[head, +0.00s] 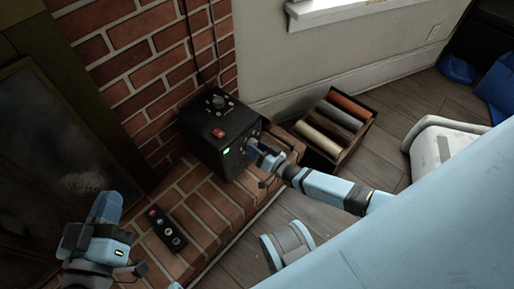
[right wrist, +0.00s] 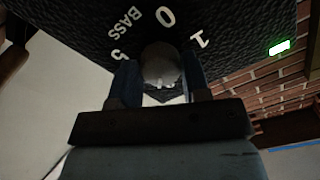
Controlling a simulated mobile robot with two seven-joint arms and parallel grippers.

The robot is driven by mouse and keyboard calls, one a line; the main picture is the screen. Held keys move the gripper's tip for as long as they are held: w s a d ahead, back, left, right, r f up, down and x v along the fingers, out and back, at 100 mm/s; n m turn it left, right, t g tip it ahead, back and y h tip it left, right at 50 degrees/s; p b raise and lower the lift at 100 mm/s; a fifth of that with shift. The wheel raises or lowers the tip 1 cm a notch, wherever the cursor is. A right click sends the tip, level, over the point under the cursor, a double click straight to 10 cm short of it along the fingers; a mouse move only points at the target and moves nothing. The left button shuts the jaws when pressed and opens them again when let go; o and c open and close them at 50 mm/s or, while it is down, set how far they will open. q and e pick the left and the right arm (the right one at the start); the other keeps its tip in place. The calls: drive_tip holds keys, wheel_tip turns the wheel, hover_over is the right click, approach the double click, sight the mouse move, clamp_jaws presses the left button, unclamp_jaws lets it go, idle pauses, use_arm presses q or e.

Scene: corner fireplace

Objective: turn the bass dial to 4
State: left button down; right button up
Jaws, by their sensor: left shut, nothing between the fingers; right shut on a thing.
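A black box (head: 218,135) with knobs, a red switch and a green light stands on the brick hearth. In the right wrist view the box's face (right wrist: 85,25) carries the word BASS and the figures 0, 1 and 5 around a round grey dial (right wrist: 162,66). My right gripper (head: 257,152) is at the box's front face, shut on the dial with one finger on each side; it also shows in the right wrist view (right wrist: 160,80). The dial's pointer and setting cannot be made out. My left gripper (head: 106,204) is shut and empty above the hearth's near left.
A black remote (head: 165,228) lies on the brick hearth (head: 212,205) between my left gripper and the box. A crate (head: 343,158) with rolls stands on the floor right of the box. Cables hang down the brick wall behind the box.

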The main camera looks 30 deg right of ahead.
use_arm(q)
drive_tip(key=shift+f+b, duration=0.35)
drive_tip(key=shift+f, duration=0.2)
use_arm(e)
drive_tip(key=shift+s+m, duration=0.1)
drive_tip(key=shift+m, duration=3.4)
use_arm(q)
drive_tip(key=shift+f, duration=0.1)
use_arm(e)
drive_tip(key=o, duration=0.9)
drive_tip(key=shift+r, duration=0.1)
drive_tip(key=shift+o, duration=0.2)
use_arm(q)
drive_tip(key=r+p, duration=0.1)
drive_tip(key=r, duration=0.1)
drive_tip(key=r+t+p, duration=0.1)
drive_tip(key=r, duration=0.1)
drive_tip(key=r+t+p, duration=0.1)
drive_tip(key=shift+s+a+r+p, duration=0.1)
drive_tip(key=shift+a+r+p, duration=0.15)
drive_tip(key=shift+r+p, duration=0.15)
use_arm(e)
drive_tip(key=v, duration=1.3)
drive_tip(key=shift+s, duration=0.35)
drive_tip(key=shift+s+d, duration=0.1)
drive_tip(key=shift+d, duration=0.05)
